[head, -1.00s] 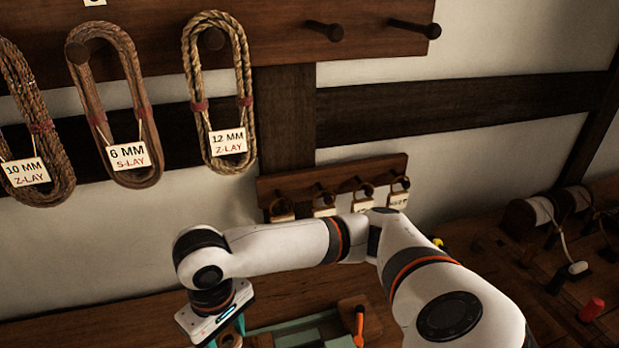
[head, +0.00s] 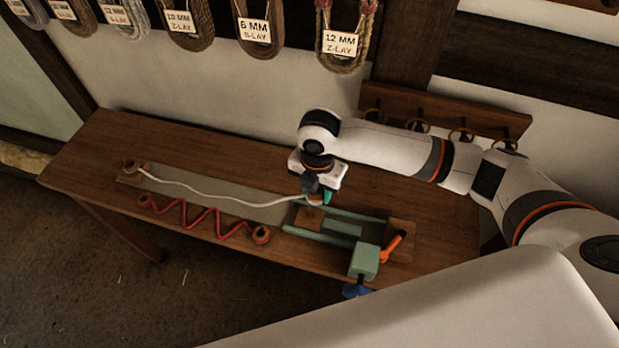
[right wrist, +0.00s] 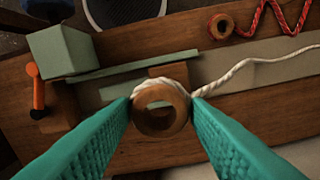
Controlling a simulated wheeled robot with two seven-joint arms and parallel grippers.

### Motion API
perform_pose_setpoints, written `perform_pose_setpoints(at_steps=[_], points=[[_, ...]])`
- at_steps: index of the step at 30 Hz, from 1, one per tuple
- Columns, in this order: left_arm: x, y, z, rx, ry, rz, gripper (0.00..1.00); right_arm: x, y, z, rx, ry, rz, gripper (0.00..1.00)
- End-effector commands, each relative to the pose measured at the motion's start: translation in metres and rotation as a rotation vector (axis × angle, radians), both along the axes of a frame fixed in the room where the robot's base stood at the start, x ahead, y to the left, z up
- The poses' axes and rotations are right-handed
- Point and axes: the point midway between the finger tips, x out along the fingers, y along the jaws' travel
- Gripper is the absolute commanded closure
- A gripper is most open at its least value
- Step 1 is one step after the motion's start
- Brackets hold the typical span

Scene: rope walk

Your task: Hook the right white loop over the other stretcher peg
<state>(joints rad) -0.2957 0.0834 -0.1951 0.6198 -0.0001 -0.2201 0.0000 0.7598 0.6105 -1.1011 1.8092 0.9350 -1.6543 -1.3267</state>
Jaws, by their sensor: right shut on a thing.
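The white rope (head: 215,192) lies along the bench from a wooden eye at the far left (head: 131,165) to my right gripper (head: 318,196). Its right white loop (right wrist: 176,84) wraps a round wooden eye (right wrist: 161,112) with an open centre. In the right wrist view my teal fingers are shut on this loop from both sides. It is over or beside the wooden block (head: 309,217) of the green stretcher (head: 347,228). I cannot tell whether it is lifted clear. A stretcher peg under it is not distinguishable. My left gripper is out of view.
A red zigzag rope (head: 203,217) with wooden eyes lies along the bench's front edge. An orange handle (head: 393,245) and a green block (head: 364,261) stand at the stretcher's right end. Labelled rope coils (head: 342,42) hang on the wall behind. The bench (head: 85,160) is bare at far left.

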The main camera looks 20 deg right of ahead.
Motion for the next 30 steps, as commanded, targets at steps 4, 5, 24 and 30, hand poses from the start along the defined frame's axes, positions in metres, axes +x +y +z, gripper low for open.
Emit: perform_pose_setpoints(at_steps=[4,5,24,30], points=[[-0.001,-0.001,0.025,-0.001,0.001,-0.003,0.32,0.005,0.006,0.0,0.001,0.004,0.395,0.79],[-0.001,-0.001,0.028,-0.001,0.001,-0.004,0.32,0.007,0.007,-0.001,0.001,0.005,0.469,0.79],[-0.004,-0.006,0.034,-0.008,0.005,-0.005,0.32,0.013,0.013,-0.025,0.001,0.001,1.048,0.79],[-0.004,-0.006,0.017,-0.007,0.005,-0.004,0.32,0.013,0.013,-0.042,0.0,0.001,1.047,0.79]])
